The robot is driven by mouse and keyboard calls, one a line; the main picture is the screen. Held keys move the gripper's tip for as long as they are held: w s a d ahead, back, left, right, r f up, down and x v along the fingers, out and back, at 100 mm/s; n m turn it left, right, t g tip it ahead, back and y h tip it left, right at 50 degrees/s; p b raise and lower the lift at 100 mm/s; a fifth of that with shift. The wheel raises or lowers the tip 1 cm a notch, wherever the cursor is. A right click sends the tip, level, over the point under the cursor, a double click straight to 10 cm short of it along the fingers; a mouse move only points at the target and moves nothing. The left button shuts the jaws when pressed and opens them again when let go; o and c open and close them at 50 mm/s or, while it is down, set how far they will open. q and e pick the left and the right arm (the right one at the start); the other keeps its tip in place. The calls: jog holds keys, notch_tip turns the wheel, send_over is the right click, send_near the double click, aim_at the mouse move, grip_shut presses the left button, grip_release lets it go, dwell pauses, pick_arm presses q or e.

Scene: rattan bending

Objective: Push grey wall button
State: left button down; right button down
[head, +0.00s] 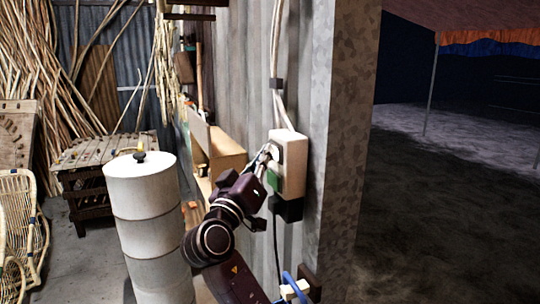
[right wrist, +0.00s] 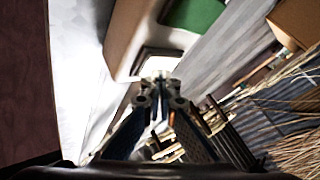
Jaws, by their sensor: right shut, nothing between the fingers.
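A beige switch box (head: 294,164) is fixed to the corrugated metal wall, with a green button (head: 272,180) low on its face. The grey button (head: 275,151) sits above the green one, partly hidden by my gripper. My right gripper (head: 265,154) is shut and empty, with its tips at the grey button. In the right wrist view, the fingertips (right wrist: 160,78) are together just in front of the pale, dark-framed grey button (right wrist: 160,63). I cannot tell whether they touch it. The green button (right wrist: 194,13) also shows there. My left gripper is out of view.
A wall edge pillar (head: 345,150) stands right of the box, with dark open ground beyond. A white cylinder (head: 146,220) stands left of my right arm. A wooden table (head: 105,150), a rattan chair (head: 22,215) and long canes (head: 40,70) are farther back. Cables run above and below the box.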

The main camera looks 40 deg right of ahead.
jog(key=shift+f, duration=0.1)
jog(key=shift+w+a+b, duration=0.25)
jog(key=shift+a+b, duration=0.2)
jog(key=shift+a, duration=0.5)
jog(key=shift+w+a+b, duration=0.2)
jog(key=shift+a+b, duration=0.25)
jog(key=shift+a, duration=0.5)
jog(key=shift+w+a+b, duration=0.25)
jog(key=shift+a+b, duration=0.2)
jog(key=shift+a, duration=0.5)
